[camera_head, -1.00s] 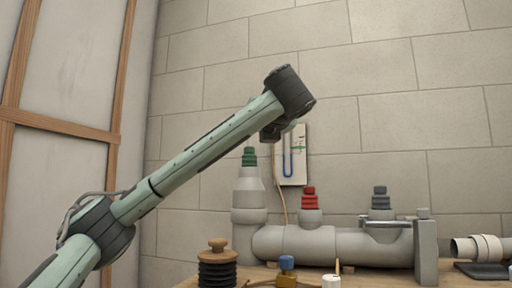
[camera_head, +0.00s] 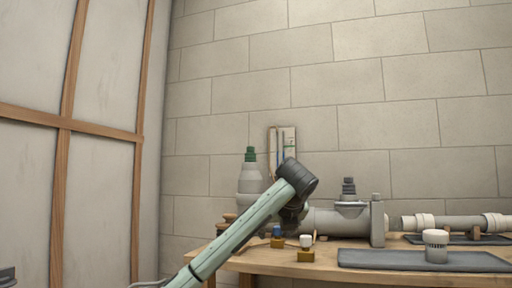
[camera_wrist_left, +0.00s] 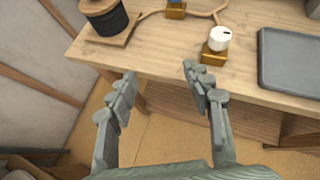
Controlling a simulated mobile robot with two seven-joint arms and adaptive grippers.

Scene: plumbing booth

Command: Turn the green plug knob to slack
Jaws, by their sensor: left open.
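The green plug knob (camera_head: 249,154) sits upright on top of a grey bottle-shaped pipe stub (camera_head: 249,179) at the left end of the pipe assembly in the head view. My left arm crosses in front of the assembly, its wrist to the right of and below the green knob. My left gripper (camera_head: 290,216) hangs low there, apart from the knob and partly hidden by the arm. In the left wrist view the left gripper (camera_wrist_left: 160,85) is open and empty, its fingers near the bench's front edge. The green knob is not in that view. My right gripper does not show.
On the bench (camera_wrist_left: 155,52) stand a black ribbed spool (camera_wrist_left: 104,18), a white knob on a brass block (camera_wrist_left: 218,39) and a grey tray (camera_wrist_left: 291,60). A blue knob (camera_head: 276,231) and a dark grey knob (camera_head: 348,187) also show. A gauge panel (camera_head: 290,137) hangs behind.

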